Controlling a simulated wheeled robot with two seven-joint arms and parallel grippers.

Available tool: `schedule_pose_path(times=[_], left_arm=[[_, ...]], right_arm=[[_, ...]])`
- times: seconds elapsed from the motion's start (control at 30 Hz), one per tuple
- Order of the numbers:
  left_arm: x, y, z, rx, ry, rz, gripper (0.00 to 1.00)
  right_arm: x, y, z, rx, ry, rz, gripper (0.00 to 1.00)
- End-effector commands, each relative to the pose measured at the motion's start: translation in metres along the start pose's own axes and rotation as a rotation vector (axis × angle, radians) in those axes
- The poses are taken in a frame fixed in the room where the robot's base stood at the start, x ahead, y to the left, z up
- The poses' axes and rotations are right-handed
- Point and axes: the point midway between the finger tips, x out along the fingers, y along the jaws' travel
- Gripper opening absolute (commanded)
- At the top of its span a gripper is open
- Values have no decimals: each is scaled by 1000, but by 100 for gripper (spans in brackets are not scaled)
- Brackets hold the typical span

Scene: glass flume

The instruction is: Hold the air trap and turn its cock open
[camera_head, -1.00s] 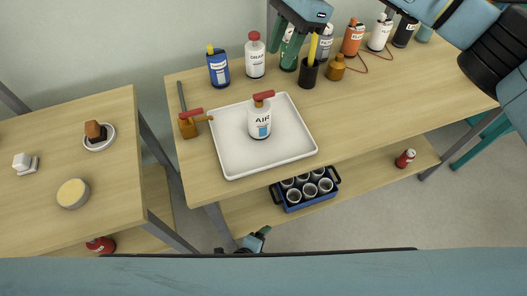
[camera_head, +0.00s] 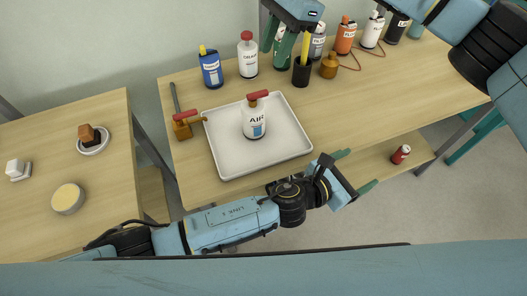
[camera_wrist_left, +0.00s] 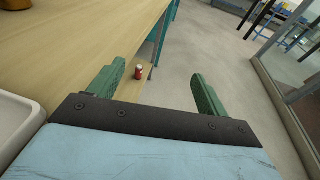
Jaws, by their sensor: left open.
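The air trap (camera_head: 254,122) is a white bottle marked AIR with a blue patch, standing upright in a white tray. Its cock is a red handle (camera_head: 258,95) lying across the top. My left gripper (camera_head: 357,170) is over the front edge of the table, right of and nearer than the tray, pointing right and away from the trap. Its two green fingers are apart and empty, as the left wrist view (camera_wrist_left: 155,85) also shows. My right gripper (camera_head: 287,38) is above the back of the table, behind and right of the trap, with its fingers apart. Neither gripper touches the trap.
The white tray (camera_head: 290,157) rests on the table. An orange-brown valve piece (camera_head: 182,131) with a red handle stands left of it. Bottles and a black pen cup (camera_head: 304,74) line the back. A red can (camera_head: 400,154) stands on the lower shelf. The tabletop right of the tray is clear.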

Motion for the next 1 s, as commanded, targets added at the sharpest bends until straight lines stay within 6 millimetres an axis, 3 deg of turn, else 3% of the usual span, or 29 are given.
schedule_pose_path(times=[0.23, 0.37, 0.6, 0.8, 1.0], left_arm=[[-13, 20, 16, -20, -27, 242, 77], [-33, 43, 20, -64, -50, 447, 77], [-105, 92, 18, -134, -107, 899, 77], [-160, 112, 14, -138, -150, 1158, 77], [-180, 120, 14, -128, -169, 1247, 77]], right_arm=[[0, 0, 0, 0, 0, 0, 36], [0, 0, 0, 0, 0, 0, 36], [0, 0, 0, 0, 0, 0, 36], [0, 0, 0, 0, 0, 0, 36], [0, 0, 0, 0, 0, 0, 36]])
